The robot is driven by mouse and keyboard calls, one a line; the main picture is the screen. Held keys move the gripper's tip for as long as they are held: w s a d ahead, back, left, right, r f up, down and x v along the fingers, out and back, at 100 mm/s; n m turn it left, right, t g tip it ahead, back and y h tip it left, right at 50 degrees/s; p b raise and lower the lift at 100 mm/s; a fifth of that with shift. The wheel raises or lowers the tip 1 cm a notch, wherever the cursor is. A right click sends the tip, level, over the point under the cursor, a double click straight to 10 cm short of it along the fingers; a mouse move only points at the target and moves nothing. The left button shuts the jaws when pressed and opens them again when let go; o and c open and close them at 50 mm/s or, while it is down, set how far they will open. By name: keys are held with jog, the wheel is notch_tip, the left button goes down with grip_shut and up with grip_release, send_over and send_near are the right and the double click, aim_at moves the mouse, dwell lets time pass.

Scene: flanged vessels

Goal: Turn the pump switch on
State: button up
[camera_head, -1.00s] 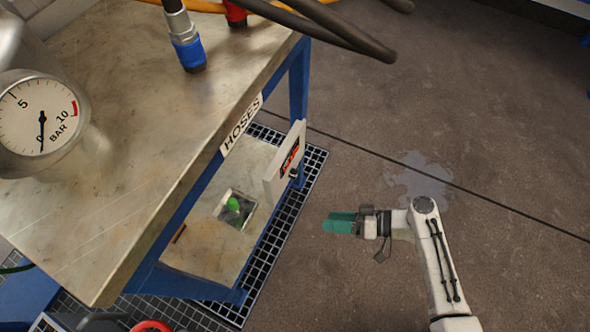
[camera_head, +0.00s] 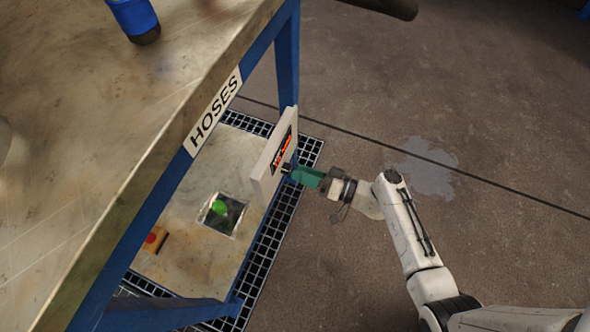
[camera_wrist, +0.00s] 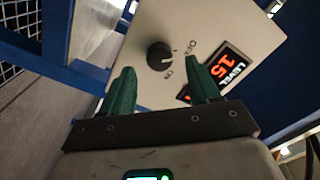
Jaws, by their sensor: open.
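The pump switch is a round black knob (camera_wrist: 160,56) on the face of a pale panel (camera_wrist: 200,28), with OFF and ON marked beside it. I cannot tell for sure which mark its pointer faces. A lit display (camera_wrist: 221,66) reading 15, labelled LEVEL, sits right of the knob. In the head view the panel (camera_head: 267,165) stands upright at the bench's lower shelf. My gripper (camera_wrist: 162,84) has green fingers, open and empty, one to each side below the knob in the wrist view. In the head view my gripper (camera_head: 292,171) is close to the panel's face; contact is unclear.
The steel bench top (camera_head: 90,110) with a HOSES label (camera_head: 214,112) overhangs the lower shelf (camera_head: 190,262). A blue leg (camera_head: 287,65) stands just behind the panel. A green item (camera_head: 219,207) sits in a shelf opening. The floor to the right is clear, with a wet patch (camera_head: 428,165).

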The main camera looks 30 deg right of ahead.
aim_at(287, 169)
jog(key=shift+x, duration=1.45)
jog(key=c, duration=1)
